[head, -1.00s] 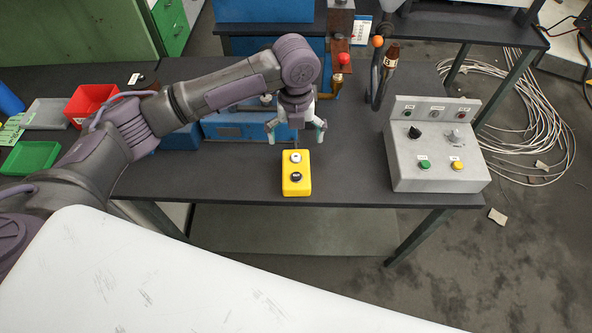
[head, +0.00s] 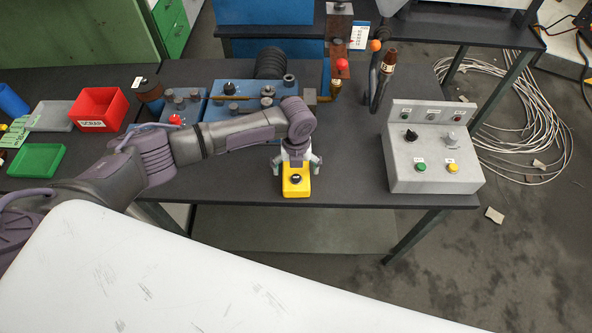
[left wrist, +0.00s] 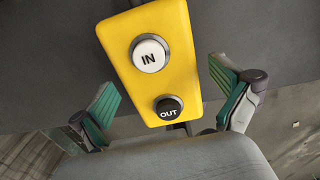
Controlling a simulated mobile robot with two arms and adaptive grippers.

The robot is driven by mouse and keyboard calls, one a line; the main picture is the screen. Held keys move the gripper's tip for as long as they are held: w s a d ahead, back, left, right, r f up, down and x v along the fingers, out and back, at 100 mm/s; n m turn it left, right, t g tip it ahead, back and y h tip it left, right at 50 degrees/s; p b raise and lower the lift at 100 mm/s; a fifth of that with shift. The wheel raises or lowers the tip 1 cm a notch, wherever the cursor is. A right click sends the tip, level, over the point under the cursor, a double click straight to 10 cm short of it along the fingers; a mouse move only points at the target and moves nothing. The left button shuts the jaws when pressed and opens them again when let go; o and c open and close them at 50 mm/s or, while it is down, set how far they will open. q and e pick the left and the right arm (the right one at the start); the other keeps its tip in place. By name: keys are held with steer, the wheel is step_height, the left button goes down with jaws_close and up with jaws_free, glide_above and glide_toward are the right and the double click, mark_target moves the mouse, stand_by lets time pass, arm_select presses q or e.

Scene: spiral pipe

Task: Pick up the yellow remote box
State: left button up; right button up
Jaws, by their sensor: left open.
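The yellow remote box (head: 297,187) lies on the dark table near its front edge. In the left wrist view the yellow box (left wrist: 185,88) shows a white IN button (left wrist: 149,54) and a black OUT button (left wrist: 168,108). My left gripper (head: 296,165) is over the far end of the box and hides that end in the head view. In the left wrist view my left gripper (left wrist: 166,98) is open, one green-padded finger on each side of the box, with a gap on both sides. My right gripper is not in view.
A grey control box (head: 431,165) with buttons stands to the right. A blue machine (head: 235,100) is behind the arm. A red scrap bin (head: 98,108) and a green tray (head: 37,160) are at the left. Bare table lies between the yellow and grey boxes.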

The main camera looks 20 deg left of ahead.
arm_select(q)
steer(key=shift+f, duration=0.3)
steer(key=c, duration=1.2)
steer(key=shift+r, duration=0.1)
steer(key=shift+c, duration=0.7)
steer(key=shift+w+r, duration=0.1)
